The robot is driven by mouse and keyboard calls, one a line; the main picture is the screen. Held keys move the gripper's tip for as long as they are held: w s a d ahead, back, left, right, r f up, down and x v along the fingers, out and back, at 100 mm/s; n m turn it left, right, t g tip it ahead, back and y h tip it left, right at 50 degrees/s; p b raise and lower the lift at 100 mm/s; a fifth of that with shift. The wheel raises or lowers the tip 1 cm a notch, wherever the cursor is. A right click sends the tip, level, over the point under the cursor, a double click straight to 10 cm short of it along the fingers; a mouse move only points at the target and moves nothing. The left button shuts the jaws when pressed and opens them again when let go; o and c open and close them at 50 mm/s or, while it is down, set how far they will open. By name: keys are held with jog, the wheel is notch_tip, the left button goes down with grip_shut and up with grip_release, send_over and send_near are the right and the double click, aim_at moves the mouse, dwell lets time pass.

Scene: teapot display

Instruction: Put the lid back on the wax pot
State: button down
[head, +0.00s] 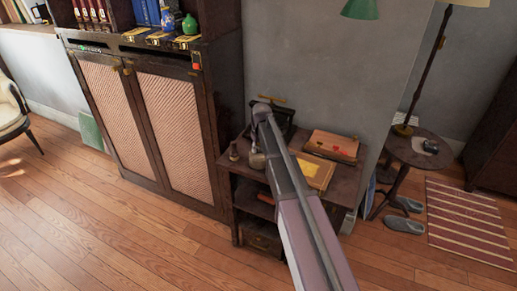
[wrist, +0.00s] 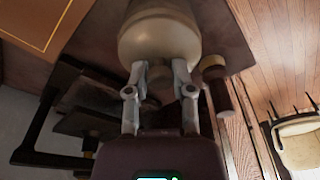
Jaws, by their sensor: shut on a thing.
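A pale, rounded metal body, which looks like the wax pot (wrist: 160,35), fills the top middle of the wrist view. In the head view a small grey rounded shape by my arm on the low desk seems to be the same pot (head: 257,161). My gripper (wrist: 160,70) has its fingertips close together at the near edge of this body. A small greyish piece shows between the fingers; it seems to be the lid, held, but its outline is mostly hidden. I cannot tell whether it touches the pot. In the head view my arm hides most of the gripper.
A dark-handled stamp (wrist: 217,85) stands close beside my gripper; it also shows in the head view (head: 233,151). A black press (head: 276,112) is at the desk's back. A wooden box (head: 333,143) and a yellow folder (head: 315,172) lie to the right. A tall cabinet (head: 150,125) stands left.

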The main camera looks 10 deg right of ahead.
dwell(0.7)
jog(key=shift+c, duration=2)
grip_release()
jog(key=o, duration=0.4)
jog(key=shift+r, duration=0.15)
jog(key=shift+r+p, duration=3.35)
jog(key=shift+p, duration=0.15)
